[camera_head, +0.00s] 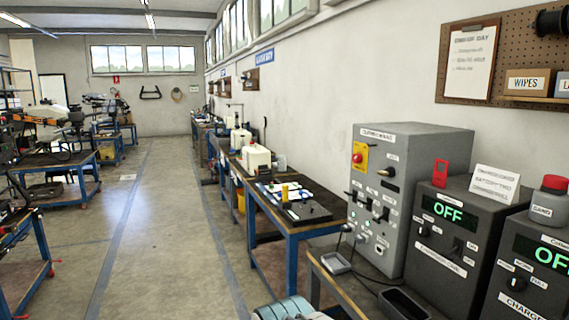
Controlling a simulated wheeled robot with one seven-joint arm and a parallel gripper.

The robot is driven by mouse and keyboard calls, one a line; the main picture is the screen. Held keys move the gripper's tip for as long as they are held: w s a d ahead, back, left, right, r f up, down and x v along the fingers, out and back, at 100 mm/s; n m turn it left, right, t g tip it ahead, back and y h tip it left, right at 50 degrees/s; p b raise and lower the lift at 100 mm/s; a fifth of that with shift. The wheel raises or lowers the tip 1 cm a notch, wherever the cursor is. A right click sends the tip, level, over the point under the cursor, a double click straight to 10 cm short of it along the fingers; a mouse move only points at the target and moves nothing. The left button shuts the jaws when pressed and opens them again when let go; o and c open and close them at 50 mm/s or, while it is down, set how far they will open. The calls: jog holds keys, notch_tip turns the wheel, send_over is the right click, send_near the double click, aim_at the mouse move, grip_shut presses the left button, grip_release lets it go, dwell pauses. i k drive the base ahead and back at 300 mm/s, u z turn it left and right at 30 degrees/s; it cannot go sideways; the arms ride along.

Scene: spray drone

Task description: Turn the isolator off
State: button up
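A grey control cabinet (428,150) stands on the bench at the right, its front facing left. A red mushroom button (357,158) sits on a yellow plate on its upper front. Several black switches and pale sockets are lower on the front. The labels are too small to read, so I cannot tell for sure which control is the isolator; the handle looks most like one.
Two dark charger units, one nearer (545,265) and one beside the cabinet (446,245), show green OFF displays. A red padlock-like item (440,173), a white card (494,183) and a red-capped bottle (549,200) stand on top. The aisle floor (160,240) at left is clear.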

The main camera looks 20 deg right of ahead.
aim_at(357, 158)
jog(key=i, duration=3.75)
jog(key=z, duration=3.7)
